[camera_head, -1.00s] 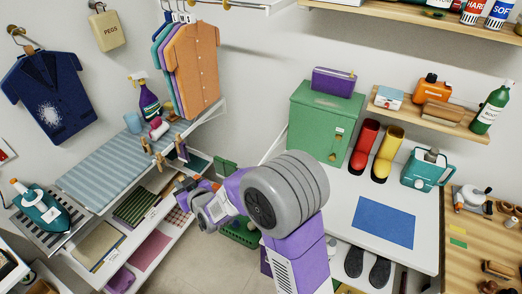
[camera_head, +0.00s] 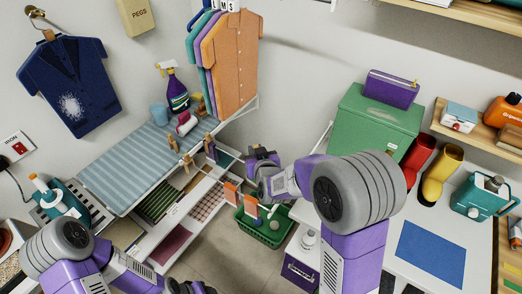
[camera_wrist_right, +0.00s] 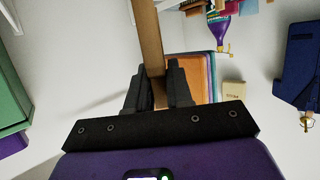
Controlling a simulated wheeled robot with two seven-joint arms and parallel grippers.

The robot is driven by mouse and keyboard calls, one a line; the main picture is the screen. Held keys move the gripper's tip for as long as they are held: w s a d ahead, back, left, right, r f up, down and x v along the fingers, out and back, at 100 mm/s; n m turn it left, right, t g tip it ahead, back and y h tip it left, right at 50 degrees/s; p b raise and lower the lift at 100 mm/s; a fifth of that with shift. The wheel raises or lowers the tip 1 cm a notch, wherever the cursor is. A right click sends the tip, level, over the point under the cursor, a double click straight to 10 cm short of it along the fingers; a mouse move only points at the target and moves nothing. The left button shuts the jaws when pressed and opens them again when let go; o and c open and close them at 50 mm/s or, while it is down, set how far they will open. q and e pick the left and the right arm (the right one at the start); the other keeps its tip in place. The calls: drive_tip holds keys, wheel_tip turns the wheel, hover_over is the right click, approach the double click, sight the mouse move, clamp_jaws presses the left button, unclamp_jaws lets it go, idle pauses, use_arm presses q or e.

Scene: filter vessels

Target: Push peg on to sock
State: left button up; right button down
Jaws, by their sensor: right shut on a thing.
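My right gripper (camera_head: 256,154) is over the floor gap, right of the ironing board, in the head view. In the right wrist view its jaws (camera_wrist_right: 158,88) are shut on a long brown wooden piece, apparently a peg (camera_wrist_right: 148,35), whose far end leaves the frame. Wooden pegs (camera_head: 173,145) stand at the board's front edge. A small dark cloth (camera_head: 210,152) is at the rightmost one; I cannot tell whether it is a sock. Two orange pieces (camera_head: 231,194) hang below my right gripper, above a green basket. My left gripper (camera_head: 185,287) is cut off at the bottom edge.
The striped ironing board (camera_head: 135,165) holds a spray bottle (camera_head: 174,88) and small items. Shirts (camera_head: 236,60) hang behind it. The green basket (camera_head: 262,232) is on the floor. A green cabinet (camera_head: 375,122) and a white counter stand at the right.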

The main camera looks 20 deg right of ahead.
drive_tip(key=shift+w+d+m+h, duration=0.2)
drive_tip(key=shift+w+m+h, duration=0.3)
drive_tip(key=shift+w+h, duration=0.15)
drive_tip(key=d+m+h, duration=0.1)
drive_tip(key=m+h, duration=0.1)
drive_tip(key=h, duration=0.1)
drive_tip(key=m+g+h+b, duration=0.3)
drive_tip(key=m+g+h, duration=0.2)
drive_tip(key=m+h, duration=0.1)
hover_over(251, 199)
drive_tip(key=shift+f, duration=1.85)
use_arm(q)
wheel_tip(251, 199, down, 6)
drive_tip(key=b, duration=0.3)
drive_tip(key=shift+s+f+b, duration=0.2)
drive_tip(key=shift+s+b, duration=0.05)
drive_tip(key=shift+b, duration=0.05)
use_arm(e)
drive_tip(key=shift+y, duration=0.25)
drive_tip(key=shift+d+f, duration=0.1)
drive_tip(key=shift+f, duration=3.55)
drive_tip(key=c, duration=0.9)
unclamp_jaws()
drive_tip(key=shift+c, duration=0.2)
